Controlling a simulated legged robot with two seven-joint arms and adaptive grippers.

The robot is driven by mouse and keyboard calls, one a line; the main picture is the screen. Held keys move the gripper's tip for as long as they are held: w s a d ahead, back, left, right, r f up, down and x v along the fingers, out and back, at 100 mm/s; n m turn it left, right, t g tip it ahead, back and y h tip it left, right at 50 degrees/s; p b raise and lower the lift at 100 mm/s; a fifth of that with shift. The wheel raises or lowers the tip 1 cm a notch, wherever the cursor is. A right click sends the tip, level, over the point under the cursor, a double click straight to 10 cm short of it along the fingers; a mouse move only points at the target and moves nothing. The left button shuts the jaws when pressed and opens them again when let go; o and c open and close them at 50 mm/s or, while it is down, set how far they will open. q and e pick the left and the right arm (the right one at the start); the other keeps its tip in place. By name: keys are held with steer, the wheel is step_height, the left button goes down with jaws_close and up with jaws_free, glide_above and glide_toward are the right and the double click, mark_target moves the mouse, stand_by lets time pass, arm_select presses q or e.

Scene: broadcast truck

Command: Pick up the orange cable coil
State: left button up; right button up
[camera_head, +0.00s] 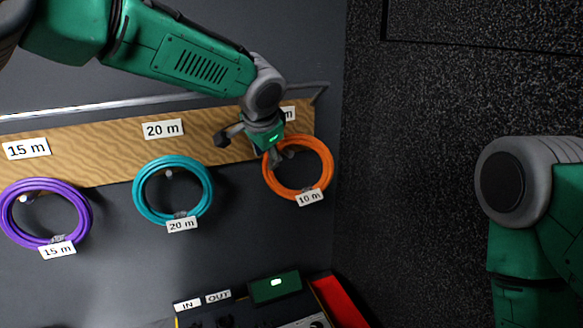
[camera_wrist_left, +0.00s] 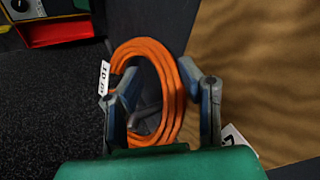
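The orange cable coil (camera_head: 327,160) hangs at the right end of the wooden board in the head view, with a white "10 m" tag (camera_head: 310,197) at its bottom. My left gripper (camera_head: 249,150) is at the coil's upper left, its fingers spread. In the left wrist view the coil (camera_wrist_left: 173,78) shows between the fingers of the open left gripper (camera_wrist_left: 165,82). One finger overlaps the coil's opening and the other is outside its rim. I cannot tell whether either touches it. My right arm shows at the right edge; its gripper is out of view.
A teal coil (camera_head: 141,193) and a purple coil (camera_head: 82,212) hang to the left along the wooden board (camera_head: 105,165). A dark speckled wall (camera_head: 420,180) stands close right of the orange coil. Below are equipment and a red tray (camera_head: 342,303).

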arm_select(q)
steer(key=shift+a, duration=0.7)
steer(key=shift+s+a, duration=0.15)
steer(key=shift+a, duration=0.15)
jaws_close()
steer(key=shift+d+r, duration=0.1)
steer(key=shift+d, duration=0.55)
steer(key=shift+s+d+r+b, duration=0.15)
steer(key=shift+s+r+b, duration=0.05)
steer(key=shift+r+b, duration=0.1)
steer(key=s+r+b, duration=0.2)
steer(key=s+r, duration=0.1)
steer(key=s, duration=0.3)
steer(key=s+r+b, duration=0.1)
steer(key=s+r, duration=0.3)
steer(key=s, duration=0.3)
steer(key=shift+s+r+b, duration=0.2)
steer(key=shift+r+b, duration=0.05)
steer(key=shift+b, duration=0.1)
arm_select(e)
steer(key=f, duration=0.2)
steer(key=a+f, duration=0.1)
steer(key=f, duration=0.1)
